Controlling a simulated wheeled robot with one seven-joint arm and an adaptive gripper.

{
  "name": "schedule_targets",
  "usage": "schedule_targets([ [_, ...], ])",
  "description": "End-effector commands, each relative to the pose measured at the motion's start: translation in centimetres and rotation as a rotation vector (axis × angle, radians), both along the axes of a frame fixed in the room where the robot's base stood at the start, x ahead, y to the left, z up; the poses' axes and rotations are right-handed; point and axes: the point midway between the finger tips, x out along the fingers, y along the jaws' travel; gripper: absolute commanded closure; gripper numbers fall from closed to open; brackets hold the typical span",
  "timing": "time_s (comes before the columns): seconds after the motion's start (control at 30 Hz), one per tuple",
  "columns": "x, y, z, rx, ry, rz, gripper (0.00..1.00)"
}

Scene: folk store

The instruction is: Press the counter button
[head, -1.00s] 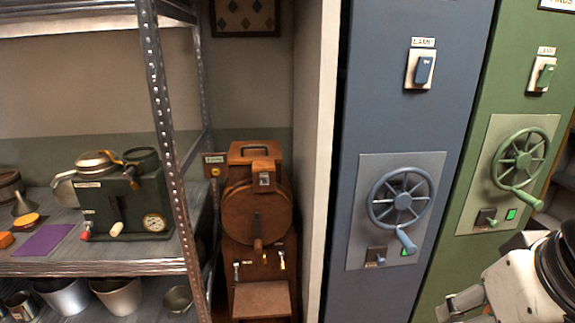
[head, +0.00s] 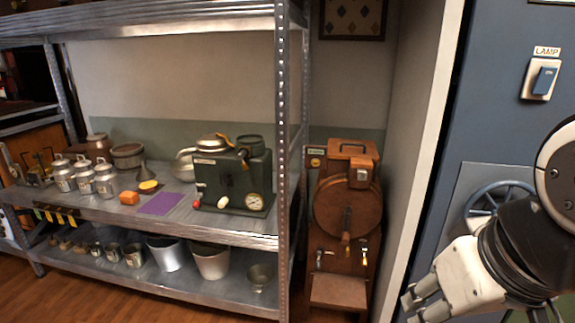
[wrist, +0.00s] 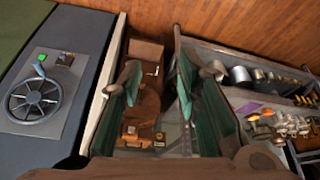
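I cannot read the word counter anywhere. A small box with a round yellow button (head: 315,163) under a blurred label is at the upper left of the brown wooden drum machine (head: 345,215). A small metal-framed box (head: 360,174) sits on the machine's upper front; it may be a counter, but its face is too small to read. My gripper (head: 411,307) is at the lower right of the head view, right of the machine and in front of the blue cabinet. In the wrist view its teal fingers (wrist: 158,75) are spread and empty, with the wooden machine (wrist: 148,100) beyond the gap.
A metal shelf (head: 150,213) on the left holds a green kettle machine (head: 235,182), several cans and buckets. Its post (head: 283,160) stands close to the wooden machine. The blue cabinet (head: 500,110) with a handwheel (head: 490,198) is on the right. Wooden floor (head: 110,300) shows in front.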

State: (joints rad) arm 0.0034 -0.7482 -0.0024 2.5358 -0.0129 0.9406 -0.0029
Motion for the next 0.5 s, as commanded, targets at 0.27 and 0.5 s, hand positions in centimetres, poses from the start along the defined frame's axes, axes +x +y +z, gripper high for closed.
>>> schedule_targets([
  [0.27, 0.0, 0.0, 0.0, 0.0, 0.0, 0.0, 1.0],
  [0.5, 0.0, 0.01, 0.0, 0.0, 0.0, 0.0, 1.0],
])
